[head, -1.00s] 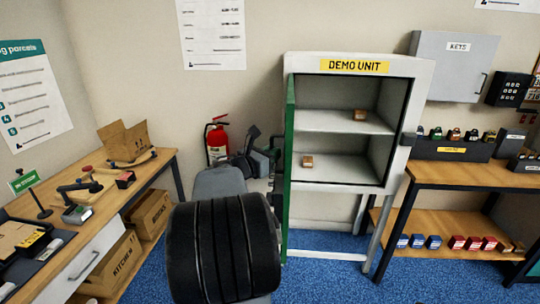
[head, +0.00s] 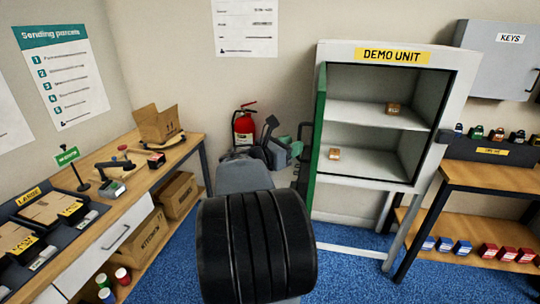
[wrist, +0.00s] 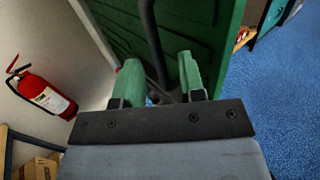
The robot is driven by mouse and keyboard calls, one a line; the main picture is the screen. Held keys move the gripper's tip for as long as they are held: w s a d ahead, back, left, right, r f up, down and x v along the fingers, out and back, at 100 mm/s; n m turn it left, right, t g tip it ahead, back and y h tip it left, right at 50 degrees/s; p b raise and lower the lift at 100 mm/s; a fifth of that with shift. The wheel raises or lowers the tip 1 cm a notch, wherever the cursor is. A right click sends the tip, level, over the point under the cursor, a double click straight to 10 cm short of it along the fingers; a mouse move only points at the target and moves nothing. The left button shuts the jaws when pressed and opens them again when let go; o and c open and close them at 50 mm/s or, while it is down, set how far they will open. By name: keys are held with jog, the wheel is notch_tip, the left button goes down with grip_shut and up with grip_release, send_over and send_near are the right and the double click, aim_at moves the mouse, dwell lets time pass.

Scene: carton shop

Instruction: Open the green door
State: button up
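The green door (head: 316,135) belongs to the white cabinet labelled DEMO UNIT (head: 331,110). In the head view it stands swung wide open, seen nearly edge-on at the cabinet's left side, and the shelves are in full view. In the wrist view the door's green face (wrist: 115,22) fills the upper middle, with a dark bar-like handle (wrist: 150,35) running down it. My gripper (wrist: 158,88) has its two green fingers apart, one on each side of the handle's line; I cannot tell whether they touch it. In the head view my gripper (head: 283,150) is partly hidden behind my arm.
A red fire extinguisher (head: 244,126) is by the wall near my gripper. A wooden workbench (head: 130,205) stands left, and a shelf table (head: 500,178) right. Blue floor (head: 345,275) is clear in front.

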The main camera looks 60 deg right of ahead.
jog(key=b+v, duration=0.1)
jog(key=v, duration=0.9)
jog(key=shift+a, duration=0.1)
dwell(0.3)
jog(key=a+f+m+t+y, duration=0.2)
jog(key=a+f+m+y, duration=0.25)
jog(key=f, duration=0.25)
jog(key=a+f+m+t+y, duration=0.25)
jog(key=f+m+y, duration=0.2)
jog(key=f, duration=0.25)
jog(key=w+a+f+m+t+y, duration=0.1)
jog(key=a+y, duration=0.3)
jog(key=a, duration=0.8)
jog(key=w+a+f+m+t+y, duration=0.2)
jog(key=a+m+t+y, duration=0.2)
jog(key=a, duration=0.8)
jog(key=shift+a+f, duration=0.15)
jog(key=shift+f, duration=0.1)
